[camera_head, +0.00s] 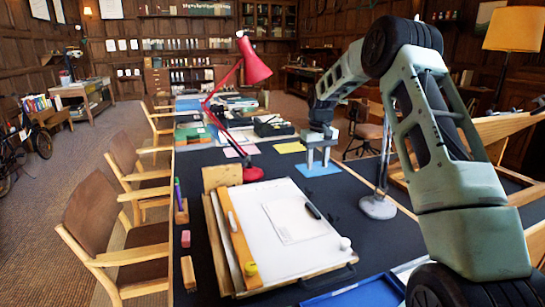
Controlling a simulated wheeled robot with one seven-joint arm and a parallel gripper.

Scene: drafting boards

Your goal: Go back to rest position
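My arm reaches from the lower right, bends high at the right and comes down over the far middle of the dark table (390,240). My gripper (318,162) points down above a blue sheet (331,171). Its two pale fingers stand apart with a gap between them, and nothing shows in the gap. I cannot tell whether the fingertips touch the sheet.
A red lamp (253,68) stands left of the gripper. A metal lamp base (377,207) stands right. A blue tray (362,293) is at the bottom. Chairs (95,215) line the left.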

